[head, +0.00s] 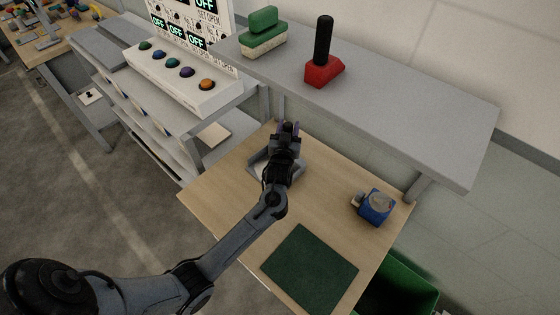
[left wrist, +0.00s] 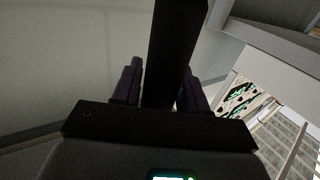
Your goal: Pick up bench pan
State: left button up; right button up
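A shallow grey tray-like thing with a pale inside, which looks like the bench pan (head: 258,171), sits on the wooden bench (head: 222,192) near its back left edge. My left wrist and forearm cross over it and hide its middle. My left gripper (head: 289,126) is above and beyond the pan, near the bench's back edge. In the left wrist view its two purple fingers (left wrist: 163,88) stand apart, with a black bar between them. The pan is not visible in the left wrist view. My right gripper is in neither view.
A button panel (head: 188,82) stands left. A green bin (head: 405,285) is below right.

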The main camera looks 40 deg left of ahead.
pick_arm(q)
jog(key=c, duration=0.7)
jog(key=shift+r, duration=0.15)
jog(key=shift+r+p, duration=0.55)
jog(key=shift+r, duration=1.45)
grip_shut()
jog(key=d+r+p, duration=0.1)
jog(key=d+r, duration=0.6)
jog(key=d, duration=0.4)
jog(key=shift+s+d+p, duration=0.35)
jog(key=shift+s, duration=0.1)
jog(key=o, duration=0.5)
grip_release()
jog(key=shift+f, duration=0.1)
grip_shut()
